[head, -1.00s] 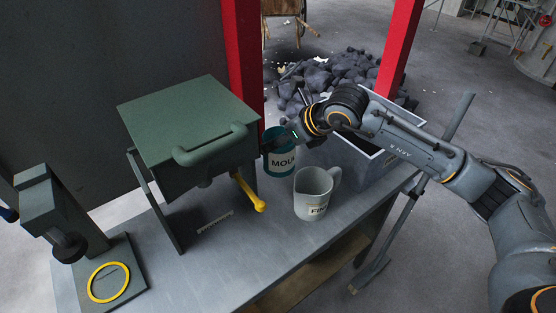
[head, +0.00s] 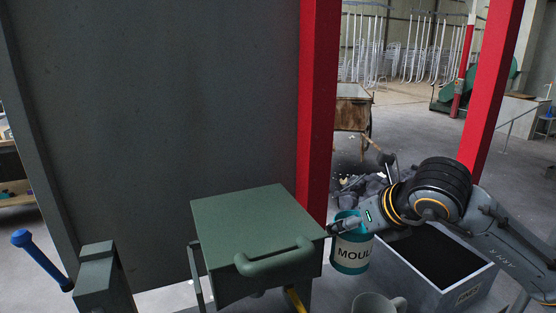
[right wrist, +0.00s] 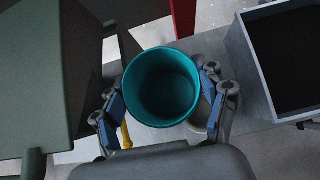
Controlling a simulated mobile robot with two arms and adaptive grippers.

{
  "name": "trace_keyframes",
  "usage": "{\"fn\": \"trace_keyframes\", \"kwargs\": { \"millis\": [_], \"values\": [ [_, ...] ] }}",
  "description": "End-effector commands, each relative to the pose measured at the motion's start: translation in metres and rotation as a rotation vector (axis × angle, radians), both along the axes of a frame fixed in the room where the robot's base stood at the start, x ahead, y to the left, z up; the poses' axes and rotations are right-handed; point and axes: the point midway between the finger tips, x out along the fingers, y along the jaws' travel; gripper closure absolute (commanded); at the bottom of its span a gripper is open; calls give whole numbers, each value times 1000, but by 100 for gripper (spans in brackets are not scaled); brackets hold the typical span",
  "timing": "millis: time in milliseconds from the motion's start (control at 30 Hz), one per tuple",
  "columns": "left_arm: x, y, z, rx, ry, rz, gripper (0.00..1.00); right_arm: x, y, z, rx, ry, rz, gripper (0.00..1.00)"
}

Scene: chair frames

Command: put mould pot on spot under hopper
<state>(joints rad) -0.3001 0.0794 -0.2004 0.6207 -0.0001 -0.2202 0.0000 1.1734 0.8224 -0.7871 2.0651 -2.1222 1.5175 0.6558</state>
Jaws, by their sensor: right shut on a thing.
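The teal mould pot (head: 352,252) has a pale label reading "MOUL" and is upright just right of the green hopper (head: 255,235). My right gripper (head: 346,226) is shut on the pot near its rim. In the right wrist view the fingers (right wrist: 163,92) hold the pot (right wrist: 160,85) from both sides, and its open inside looks empty. The hopper also shows at the left of that view (right wrist: 35,75). The spot under the hopper is hidden in both views now. I cannot tell whether the pot's base touches the bench. My left gripper is not in view.
A grey open bin (head: 420,278) is to the right. A yellow lever (head: 297,299) juts below the hopper. A red post (head: 318,110) rises behind.

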Motion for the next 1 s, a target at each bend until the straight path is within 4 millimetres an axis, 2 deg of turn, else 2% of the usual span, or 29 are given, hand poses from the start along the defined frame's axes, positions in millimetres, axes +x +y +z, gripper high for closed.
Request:
{"fn": "trace_keyframes", "kwargs": {
  "millis": [100,333,1000],
  "values": [
    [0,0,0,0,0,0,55,-19,-4,-14,-4,-4,-125,72],
    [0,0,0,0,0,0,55,-44,-12,-27,-1,-4,-302,72],
    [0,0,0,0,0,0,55,-48,-14,-29,2,-1,-337,72]
  ]
}}
